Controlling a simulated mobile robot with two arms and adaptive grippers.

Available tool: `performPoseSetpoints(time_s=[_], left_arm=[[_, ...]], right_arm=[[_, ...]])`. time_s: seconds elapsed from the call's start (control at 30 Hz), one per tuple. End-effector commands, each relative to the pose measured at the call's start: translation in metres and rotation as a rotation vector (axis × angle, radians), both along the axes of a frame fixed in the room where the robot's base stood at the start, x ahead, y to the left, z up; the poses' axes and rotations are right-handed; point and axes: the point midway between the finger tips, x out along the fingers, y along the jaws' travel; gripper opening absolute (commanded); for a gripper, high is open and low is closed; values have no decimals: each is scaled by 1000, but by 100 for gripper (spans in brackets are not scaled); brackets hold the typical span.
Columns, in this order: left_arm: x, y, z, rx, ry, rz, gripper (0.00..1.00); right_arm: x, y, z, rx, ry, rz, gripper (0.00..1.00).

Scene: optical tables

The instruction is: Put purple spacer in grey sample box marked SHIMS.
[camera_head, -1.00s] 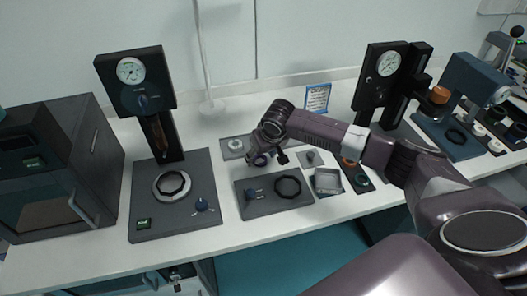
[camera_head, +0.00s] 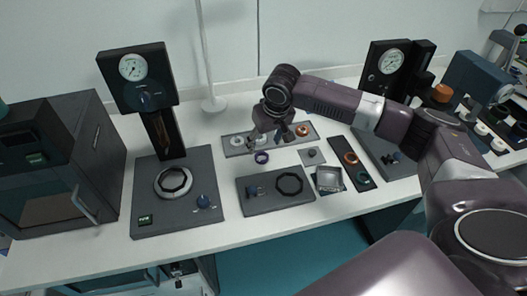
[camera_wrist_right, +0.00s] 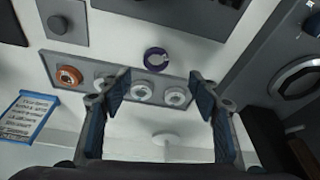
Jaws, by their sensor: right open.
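The purple spacer (camera_head: 261,157) is a small ring lying on the white table, just in front of a grey plate. In the right wrist view the spacer (camera_wrist_right: 155,60) lies beyond my fingertips, near the middle. My right gripper (camera_head: 268,141) hangs above and slightly behind the spacer, apart from it. In the wrist view its two blue-padded fingers (camera_wrist_right: 161,88) are wide open with nothing between them. The grey sample box (camera_head: 328,180) is a small open box at the right of the front plate; its marking is too small to read. My left gripper is not in view.
A grey plate (camera_head: 240,151) behind the spacer carries several rings. A dark plate (camera_head: 276,203) with a black ring and a blue knob lies in front, left of the box. A small knobbed plate (camera_head: 312,156) lies behind the box. A gauge press (camera_head: 160,150) stands at left.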

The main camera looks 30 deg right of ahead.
Motion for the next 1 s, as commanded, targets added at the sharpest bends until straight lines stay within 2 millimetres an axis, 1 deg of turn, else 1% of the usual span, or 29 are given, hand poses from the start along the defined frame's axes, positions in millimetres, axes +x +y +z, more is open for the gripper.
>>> performPoseSetpoints(time_s=[0.03, 0.27, 0.47, 0.67, 0.7, 0.8, 1.0], left_arm=[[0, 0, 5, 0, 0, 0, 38], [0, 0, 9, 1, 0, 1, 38], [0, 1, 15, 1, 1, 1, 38], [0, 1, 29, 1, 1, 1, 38], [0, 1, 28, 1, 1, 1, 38], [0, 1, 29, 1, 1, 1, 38], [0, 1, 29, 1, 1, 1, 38]], right_arm=[[5, -3, 0, -3, 10, -5, 56], [12, -6, -18, -7, 32, -13, 56], [17, -7, -39, -8, 32, -12, 56], [24, -7, -64, -9, 32, -12, 56], [26, -7, -71, -8, 32, -12, 56], [29, -7, -80, -7, 31, -13, 56], [30, -8, -86, -8, 30, -11, 56]])
